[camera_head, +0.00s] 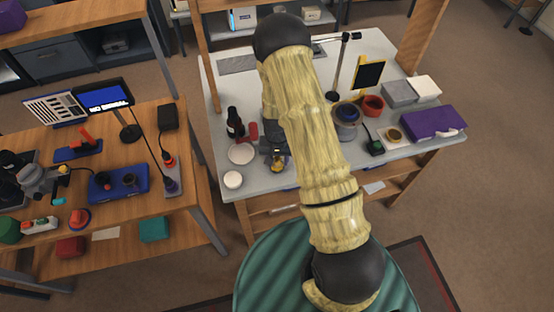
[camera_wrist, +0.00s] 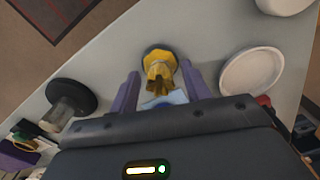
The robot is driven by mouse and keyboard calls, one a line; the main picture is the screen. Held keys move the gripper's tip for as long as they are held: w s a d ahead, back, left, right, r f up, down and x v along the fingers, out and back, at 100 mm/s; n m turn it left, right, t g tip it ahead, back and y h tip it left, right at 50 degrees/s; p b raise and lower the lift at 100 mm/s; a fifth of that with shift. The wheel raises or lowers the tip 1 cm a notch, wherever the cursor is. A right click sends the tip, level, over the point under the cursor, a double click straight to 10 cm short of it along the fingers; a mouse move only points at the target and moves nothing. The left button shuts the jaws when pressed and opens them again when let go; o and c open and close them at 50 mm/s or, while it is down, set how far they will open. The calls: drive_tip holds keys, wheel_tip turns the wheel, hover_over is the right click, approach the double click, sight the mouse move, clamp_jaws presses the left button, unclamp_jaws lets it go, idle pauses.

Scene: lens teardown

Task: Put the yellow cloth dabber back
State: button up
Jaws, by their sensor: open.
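The yellow cloth dabber (camera_wrist: 160,66) stands in a dark round base near the edge of the grey table. In the head view it is a small yellow patch (camera_head: 278,166) just below my gripper (camera_head: 274,148), partly hidden by it. In the wrist view my gripper (camera_wrist: 160,72) is open, with one purple finger on each side of the dabber's near part. I cannot tell whether the fingers touch it. A small light-blue piece (camera_wrist: 166,101) shows between the fingers, close to the palm; I cannot tell what it is.
A white dish (camera_wrist: 252,72) lies beside the right finger; a white jar (camera_head: 233,180) stands near the table's edge. A black round piece with a clear cylinder (camera_wrist: 66,113) is left in the wrist view. Dark bottles (camera_head: 235,122) and a purple case (camera_head: 433,122) share the table.

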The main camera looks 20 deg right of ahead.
sight(277, 159)
wheel_tip(277, 159, up, 12)
drive_tip(key=b, duration=0.2)
drive_tip(key=shift+f, duration=0.25)
idle(0.4)
drive_tip(key=s+r+n+t, duration=0.2)
drive_tip(key=s+r+n, duration=0.1)
drive_tip(key=s+r, duration=1.1)
drive_tip(key=shift+s+r+n+t, duration=0.15)
drive_tip(key=shift+r+n+t, duration=0.1)
drive_tip(key=shift+n+t, duration=0.05)
idle(0.6)
